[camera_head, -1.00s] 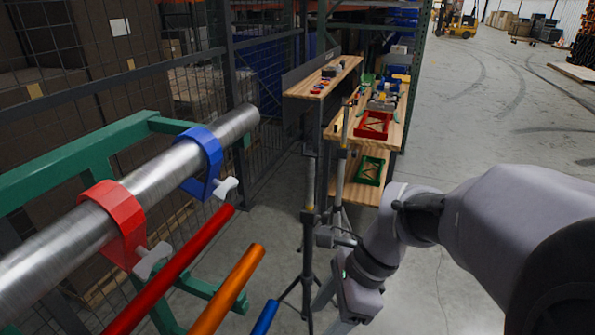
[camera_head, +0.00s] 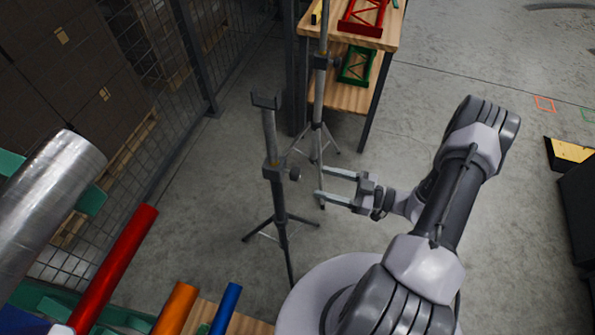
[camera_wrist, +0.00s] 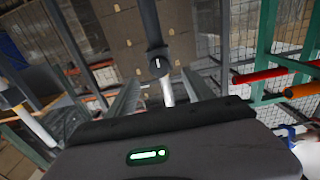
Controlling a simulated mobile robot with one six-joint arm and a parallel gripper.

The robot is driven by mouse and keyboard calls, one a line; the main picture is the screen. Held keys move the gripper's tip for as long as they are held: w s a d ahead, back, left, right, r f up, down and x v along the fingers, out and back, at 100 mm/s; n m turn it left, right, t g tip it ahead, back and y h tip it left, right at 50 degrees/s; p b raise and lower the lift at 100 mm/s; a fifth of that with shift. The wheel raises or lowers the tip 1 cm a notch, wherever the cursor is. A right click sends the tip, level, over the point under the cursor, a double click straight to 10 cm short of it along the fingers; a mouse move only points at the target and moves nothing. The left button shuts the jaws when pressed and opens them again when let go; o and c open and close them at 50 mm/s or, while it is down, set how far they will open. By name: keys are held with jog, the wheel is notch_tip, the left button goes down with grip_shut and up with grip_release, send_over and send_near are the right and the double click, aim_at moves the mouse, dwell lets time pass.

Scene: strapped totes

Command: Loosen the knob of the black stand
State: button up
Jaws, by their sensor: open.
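The black stand (camera_head: 277,190) stands upright on tripod legs in the middle of the head view, with a forked top and a pale tube. Its dark knob (camera_head: 295,174) sticks out on the right side of the collar. My gripper (camera_head: 321,182) is open and empty, its two fingers pointing left toward the knob, with a gap between fingertips and knob. In the wrist view the round dark knob (camera_wrist: 159,64) with a white mark shows ahead, between the two fingers and above the pale tube.
A second stand (camera_head: 321,90) stands close behind. A wooden shelf (camera_head: 345,97) holds a red frame (camera_head: 364,17) and a green frame (camera_head: 355,66). Red (camera_head: 115,265), orange (camera_head: 176,308) and blue (camera_head: 226,309) bars lie lower left, near a thick metal pipe (camera_head: 45,205).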

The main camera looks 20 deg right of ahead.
aim_at(300, 175)
jog(key=b+x, duration=0.1)
jog(key=x, duration=0.8)
jog(key=shift+d, duration=0.1)
jog(key=shift+c, duration=0.4)
grip_shut()
